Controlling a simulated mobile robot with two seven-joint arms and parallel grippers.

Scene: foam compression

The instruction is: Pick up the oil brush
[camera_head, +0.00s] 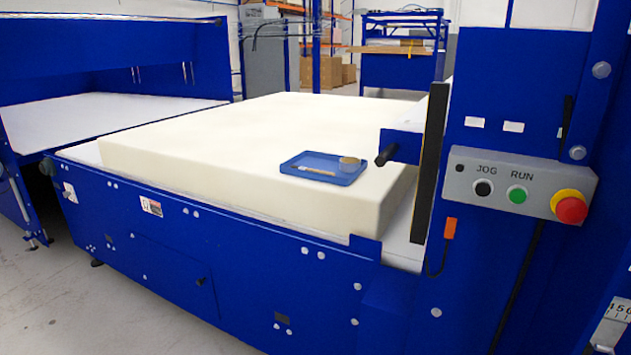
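The oil brush (314,170) is a small, thin, light-coloured stick lying in a shallow blue tray (300,161). Its bristle end is too small to make out clearly. The tray rests on top of a large cream foam block (220,135), near the block's front right corner. A small round beige container (349,163) stands in the right part of the tray. Neither of my grippers shows in the head view.
The foam lies on a blue machine bed (190,240). To the right, a blue column carries a grey control panel (500,187) with JOG, RUN and a red stop button (571,209). A black handle (386,157) projects close to the tray's right side. Grey floor (60,300) is clear at front left.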

